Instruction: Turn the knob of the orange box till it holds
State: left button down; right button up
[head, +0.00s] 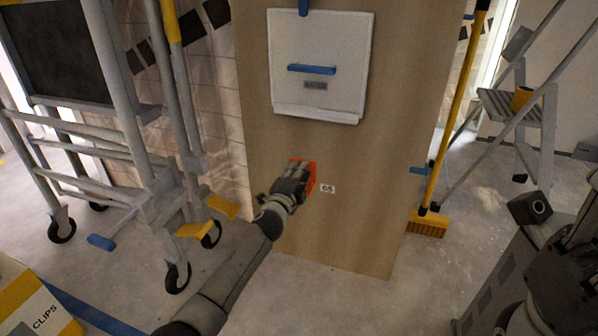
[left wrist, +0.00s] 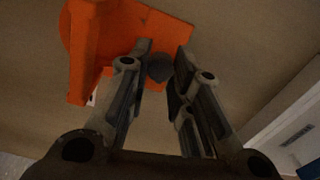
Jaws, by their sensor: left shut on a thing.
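The orange box (head: 311,172) is fixed low on the face of the wooden panel (head: 360,215), just left of a small label marked 65 or similar. In the left wrist view the orange box (left wrist: 135,35) fills the top left, with a dark round knob (left wrist: 160,68) on it. My left gripper (head: 297,178) is at the box and hides much of it in the head view. Its two fingers (left wrist: 160,62) stand either side of the knob and are shut on it. How far the knob is turned cannot be told.
A white case labelled WATER (head: 320,100) is above on the panel. A wheeled scaffold (head: 160,190) stands left, a yellow broom (head: 428,222) and stepladder (head: 545,110) right. A CLIPS carton (head: 40,305) is at lower left. Floor below the panel is clear.

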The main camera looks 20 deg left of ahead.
pick_arm(q)
jog(key=shift+m, duration=1.1)
jog(key=c, duration=1.3)
grip_release()
jog(key=shift+s+a, duration=0.1)
jog(key=shift+s, duration=0.35)
jog(key=s, duration=1.1)
jog(key=shift+a, duration=0.1)
